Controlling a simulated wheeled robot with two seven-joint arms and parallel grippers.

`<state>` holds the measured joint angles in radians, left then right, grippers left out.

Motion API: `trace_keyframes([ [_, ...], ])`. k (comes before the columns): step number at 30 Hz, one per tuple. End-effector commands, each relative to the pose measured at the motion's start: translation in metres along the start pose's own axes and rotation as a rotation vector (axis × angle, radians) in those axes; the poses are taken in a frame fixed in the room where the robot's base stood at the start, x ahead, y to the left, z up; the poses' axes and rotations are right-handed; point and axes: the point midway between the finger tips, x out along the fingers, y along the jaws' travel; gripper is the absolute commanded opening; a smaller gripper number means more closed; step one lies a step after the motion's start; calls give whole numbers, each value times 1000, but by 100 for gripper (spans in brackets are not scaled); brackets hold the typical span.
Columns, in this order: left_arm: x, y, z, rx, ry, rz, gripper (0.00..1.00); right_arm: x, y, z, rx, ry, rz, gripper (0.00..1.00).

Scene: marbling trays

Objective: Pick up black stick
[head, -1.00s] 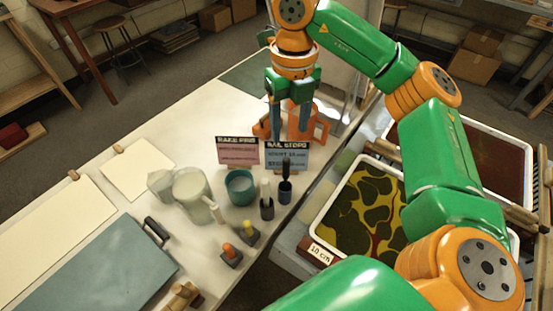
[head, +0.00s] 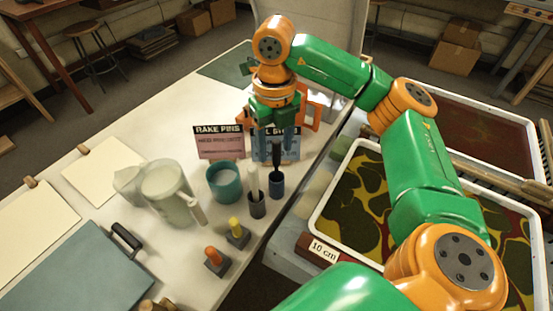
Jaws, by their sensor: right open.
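I cannot tell how far the fingers are from the stick in depth. My left gripper is out of view.
The pink card (head: 219,149) and blue card (head: 262,139) stand behind. A paint tray (head: 324,217) lies to the right.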

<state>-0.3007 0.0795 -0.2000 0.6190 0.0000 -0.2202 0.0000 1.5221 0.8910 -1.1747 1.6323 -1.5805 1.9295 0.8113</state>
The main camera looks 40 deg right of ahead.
Motion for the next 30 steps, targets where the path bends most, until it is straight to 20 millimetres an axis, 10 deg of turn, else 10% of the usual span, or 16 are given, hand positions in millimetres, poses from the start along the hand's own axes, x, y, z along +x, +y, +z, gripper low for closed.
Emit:
trace_keyframes([
  [12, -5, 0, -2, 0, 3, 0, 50, 35, -3, 0, 0, 0, -1, 60],
  [19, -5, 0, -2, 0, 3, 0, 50, 35, -3, 0, 1, 1, 0, 0],
  [30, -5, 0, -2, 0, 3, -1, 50, 34, -3, 0, 1, 0, 0, 0],
])
